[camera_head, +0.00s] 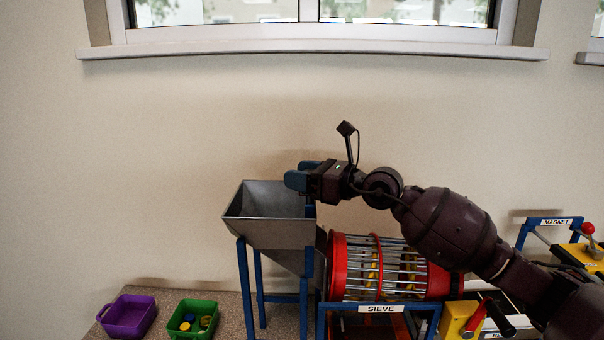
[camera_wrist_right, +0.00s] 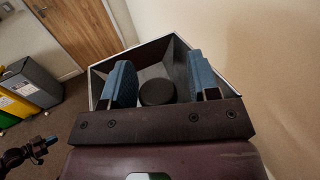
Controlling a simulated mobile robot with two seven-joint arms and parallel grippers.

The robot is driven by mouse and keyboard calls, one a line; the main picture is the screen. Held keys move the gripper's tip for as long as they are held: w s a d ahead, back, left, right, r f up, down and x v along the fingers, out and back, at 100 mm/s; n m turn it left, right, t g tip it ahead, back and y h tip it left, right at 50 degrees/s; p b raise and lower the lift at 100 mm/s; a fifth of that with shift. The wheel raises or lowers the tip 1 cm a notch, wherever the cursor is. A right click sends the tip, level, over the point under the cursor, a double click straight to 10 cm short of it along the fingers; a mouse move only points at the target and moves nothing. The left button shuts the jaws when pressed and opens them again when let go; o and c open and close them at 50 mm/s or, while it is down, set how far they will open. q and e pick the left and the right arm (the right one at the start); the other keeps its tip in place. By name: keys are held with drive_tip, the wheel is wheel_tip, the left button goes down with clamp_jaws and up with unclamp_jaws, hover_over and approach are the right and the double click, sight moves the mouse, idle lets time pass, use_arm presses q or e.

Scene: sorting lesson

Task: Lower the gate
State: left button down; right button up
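I cannot make out which part is the gate. My right gripper (camera_head: 296,176) is over the grey hopper (camera_head: 270,234), at its upper right rim. In the right wrist view its blue fingers (camera_wrist_right: 160,85) are apart, pointing into the hopper. A dark round shape (camera_wrist_right: 157,92) shows between them; I cannot tell whether it is a loose piece or part of the hopper. A red ball knob (camera_head: 588,228) stands at the right, by the blue frame marked MAGNET (camera_head: 556,222). My left gripper (camera_wrist_right: 45,144) shows small at the lower left of the wrist view; its opening is unclear.
The red-ended sieve drum (camera_head: 400,267) stands right of the hopper, partly behind my right arm. A purple bin (camera_head: 127,316) and a green bin (camera_head: 193,319) with a few small pieces sit at the lower left. A window sill (camera_head: 310,47) juts out above.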

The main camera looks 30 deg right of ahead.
drive_tip(key=shift+r, duration=0.1)
drive_tip(key=v, duration=1)
drive_tip(key=shift+s+d+b, duration=0.15)
drive_tip(key=shift+s+b, duration=0.2)
drive_tip(key=shift+b, duration=0.05)
idle(0.5)
